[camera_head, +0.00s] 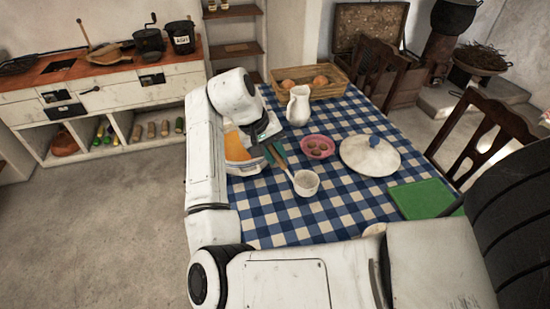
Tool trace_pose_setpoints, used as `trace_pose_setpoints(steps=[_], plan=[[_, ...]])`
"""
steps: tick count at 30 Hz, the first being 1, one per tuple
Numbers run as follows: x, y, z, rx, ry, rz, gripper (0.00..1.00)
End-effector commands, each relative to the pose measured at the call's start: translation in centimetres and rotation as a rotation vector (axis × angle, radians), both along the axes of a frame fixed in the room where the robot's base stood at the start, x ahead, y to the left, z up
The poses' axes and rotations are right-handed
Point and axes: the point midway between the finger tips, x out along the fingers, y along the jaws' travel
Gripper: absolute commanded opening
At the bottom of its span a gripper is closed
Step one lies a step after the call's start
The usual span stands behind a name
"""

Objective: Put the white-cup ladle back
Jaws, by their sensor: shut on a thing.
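The white-cup ladle (306,184) is over the near part of the table. Its white cup is at the lower right, and its wooden handle slants up and left to my gripper. My gripper (274,154) is shut on the ladle's handle. I cannot tell whether the cup touches the tablecloth or hangs just above it. The upper end of the handle is hidden by the gripper and wrist.
A pink bowl (317,147), a white lid (370,157), a white jug (298,105), a wicker tray (328,91) and a green board (422,199) are on the checked tablecloth (290,232). Chairs stand at the right.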

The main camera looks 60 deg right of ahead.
Motion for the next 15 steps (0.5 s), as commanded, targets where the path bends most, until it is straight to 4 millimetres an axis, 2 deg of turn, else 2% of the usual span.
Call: trace_pose_setpoints(steps=[5,15], plan=[[-0.1,0.0,-2.1,0.001,0.002,0.001,0.00],[-0.1,0.0,-2.5,0.000,0.002,0.001,0.00]])
